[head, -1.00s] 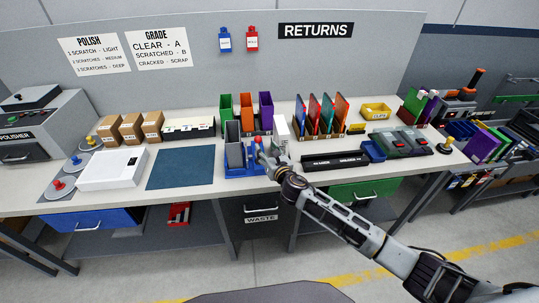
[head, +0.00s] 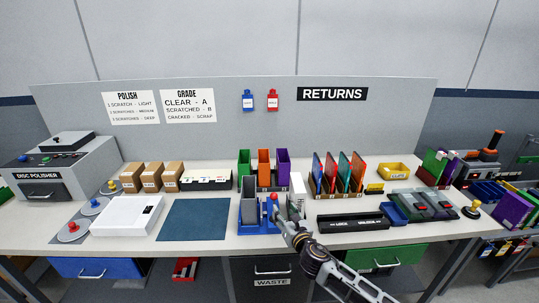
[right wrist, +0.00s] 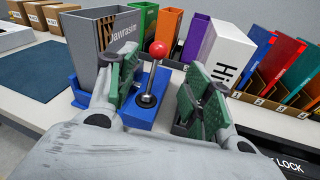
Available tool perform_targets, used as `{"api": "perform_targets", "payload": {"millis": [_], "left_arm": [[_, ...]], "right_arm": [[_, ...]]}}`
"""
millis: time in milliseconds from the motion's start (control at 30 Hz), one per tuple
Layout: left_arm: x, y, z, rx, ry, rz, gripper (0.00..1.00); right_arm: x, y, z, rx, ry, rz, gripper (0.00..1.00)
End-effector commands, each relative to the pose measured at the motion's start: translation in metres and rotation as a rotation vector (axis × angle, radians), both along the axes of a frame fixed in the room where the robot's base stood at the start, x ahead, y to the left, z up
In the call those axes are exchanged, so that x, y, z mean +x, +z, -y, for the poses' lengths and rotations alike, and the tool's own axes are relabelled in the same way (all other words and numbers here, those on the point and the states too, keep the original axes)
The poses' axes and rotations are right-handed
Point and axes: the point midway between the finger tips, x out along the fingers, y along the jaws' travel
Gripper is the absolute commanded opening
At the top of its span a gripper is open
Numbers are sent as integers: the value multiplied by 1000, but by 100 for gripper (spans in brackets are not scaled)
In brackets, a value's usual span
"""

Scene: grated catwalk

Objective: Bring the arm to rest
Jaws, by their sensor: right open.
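My right gripper (head: 282,219) is over the front of the bench, beside a blue fixture (head: 258,228) with a red-knobbed lever (head: 273,197). In the right wrist view my right gripper (right wrist: 164,92) has its green-padded fingers spread apart, with nothing gripped. The lever's red ball (right wrist: 158,49) shows in the gap between the fingers; I cannot tell how near they are to it. A grey bin (head: 249,206) stands in the fixture, left of the lever. A white box (head: 297,193) stands to the right. My left gripper is not in view.
Green, orange and purple bins (head: 264,163) stand behind the fixture. Coloured cases in a rack (head: 340,175) and a black lock bar (head: 353,223) are to the right. A blue mat (head: 192,220) lies empty to the left. A black waste bin (head: 270,282) is below.

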Motion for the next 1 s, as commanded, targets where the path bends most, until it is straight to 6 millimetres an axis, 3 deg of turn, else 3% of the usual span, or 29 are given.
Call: {"api": "perform_targets", "payload": {"millis": [167,367,767,1000], "left_arm": [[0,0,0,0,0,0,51],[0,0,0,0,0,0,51],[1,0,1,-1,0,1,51],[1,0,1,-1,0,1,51]], "right_arm": [[-8,-3,2,94,-38,-44,51],[-28,-10,10,352,-154,-158,51],[-90,-39,43,994,-512,-430,51],[-136,-60,66,1348,-771,-557,51]]}}
